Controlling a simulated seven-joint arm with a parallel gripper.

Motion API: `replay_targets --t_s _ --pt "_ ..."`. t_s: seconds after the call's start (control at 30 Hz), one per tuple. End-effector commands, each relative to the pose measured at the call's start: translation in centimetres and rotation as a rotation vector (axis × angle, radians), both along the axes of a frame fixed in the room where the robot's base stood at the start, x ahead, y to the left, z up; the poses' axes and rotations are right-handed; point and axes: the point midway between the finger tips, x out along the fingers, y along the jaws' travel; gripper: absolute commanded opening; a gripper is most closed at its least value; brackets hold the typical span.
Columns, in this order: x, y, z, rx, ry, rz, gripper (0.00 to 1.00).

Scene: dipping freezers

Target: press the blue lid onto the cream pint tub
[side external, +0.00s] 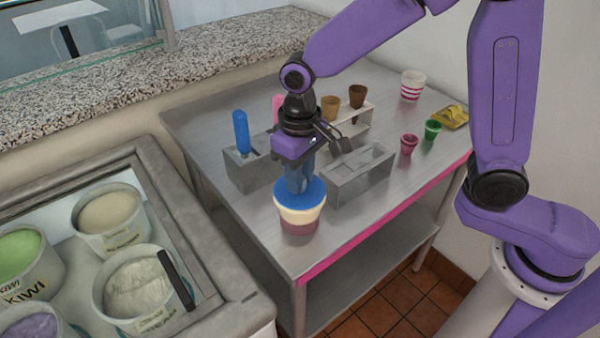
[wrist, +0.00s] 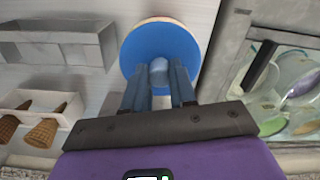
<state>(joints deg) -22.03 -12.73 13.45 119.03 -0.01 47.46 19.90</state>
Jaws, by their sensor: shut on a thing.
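The cream pint tub (side external: 298,217) has a dark red-brown lower band and stands upright near the front left corner of the steel table. The blue lid (side external: 313,192) lies over the tub's mouth; in the wrist view the lid (wrist: 158,38) covers nearly all of the tub top, with a thin cream edge (wrist: 160,18) showing at the far side. My gripper (side external: 297,188) points down above the lid. Its fingers (wrist: 158,88) are shut on the lid's round blue knob (wrist: 158,70). I cannot tell whether the lid is fully seated all round.
Grey metal bins (side external: 362,176) stand right of and behind the tub, one with a blue-handled tool (side external: 241,131). A freezer with ice cream tubs (side external: 108,217) is at left.

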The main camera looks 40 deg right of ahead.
Motion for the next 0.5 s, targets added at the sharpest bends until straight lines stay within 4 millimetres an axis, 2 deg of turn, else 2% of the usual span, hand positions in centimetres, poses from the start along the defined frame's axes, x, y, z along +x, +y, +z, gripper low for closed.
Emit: replay_targets --t_s 0.2,0.23,0.3,0.5 --pt "-0.03 -0.03 -0.1 -0.001 0.002 0.0 0.0" --pt "-0.03 -0.03 -0.1 -0.001 0.002 0.0 0.36" --pt "-0.03 -0.03 -0.1 -0.001 0.002 0.0 0.56" --pt "-0.02 -0.01 -0.06 0.0 0.001 0.0 0.56"
